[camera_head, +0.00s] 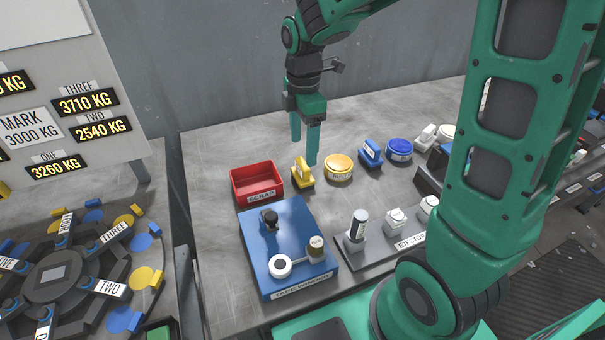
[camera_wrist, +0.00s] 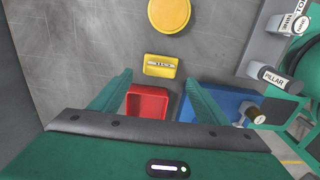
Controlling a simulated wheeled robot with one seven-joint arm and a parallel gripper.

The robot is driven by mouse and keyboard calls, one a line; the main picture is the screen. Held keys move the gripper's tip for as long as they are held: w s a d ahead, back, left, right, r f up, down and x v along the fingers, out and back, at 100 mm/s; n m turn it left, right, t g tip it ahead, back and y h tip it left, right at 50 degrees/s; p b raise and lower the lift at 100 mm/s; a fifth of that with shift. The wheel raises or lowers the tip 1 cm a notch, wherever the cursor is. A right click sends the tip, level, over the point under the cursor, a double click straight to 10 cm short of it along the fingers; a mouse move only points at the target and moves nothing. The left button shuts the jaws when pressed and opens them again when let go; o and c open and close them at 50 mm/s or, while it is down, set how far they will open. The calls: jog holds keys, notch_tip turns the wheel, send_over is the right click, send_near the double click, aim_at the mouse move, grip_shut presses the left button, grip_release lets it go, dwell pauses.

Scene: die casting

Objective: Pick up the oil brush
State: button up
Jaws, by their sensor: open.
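A yellow brush-like block with a raised handle (camera_head: 301,174) stands on the grey table between the red bin and a yellow round tin. It also shows in the wrist view (camera_wrist: 161,70), with a small label too small to read. A blue block of like shape (camera_head: 370,154) stands farther right, and a pale one (camera_head: 425,136) beyond it. I cannot tell from the labels which is the oil brush. My gripper (camera_head: 304,152) is open and empty, pointing down close over the yellow block. In the wrist view the fingertips (camera_wrist: 158,79) lie either side of its near edge.
The red scrap bin (camera_head: 256,183) is left of the yellow block, and the yellow tin (camera_head: 339,167) right of it. A blue tin (camera_head: 400,150) stands farther right. A blue fixture plate (camera_head: 260,240) and a grey ejector rack (camera_head: 385,252) lie nearer. Bare table lies behind.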

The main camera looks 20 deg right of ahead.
aim_at(302, 162)
jog(key=shift+a+f, duration=0.1)
jog(key=shift+f, duration=3.5)
jog(key=c, duration=1.3)
jog(key=shift+r, duration=0.15)
jog(key=shift+r, duration=0.55)
notch_tip(302, 162, up, 3)
jog(key=shift+f, duration=0.1)
jog(key=s+a+r, duration=0.6)
jog(key=a+r, duration=0.1)
jog(key=a, duration=0.3)
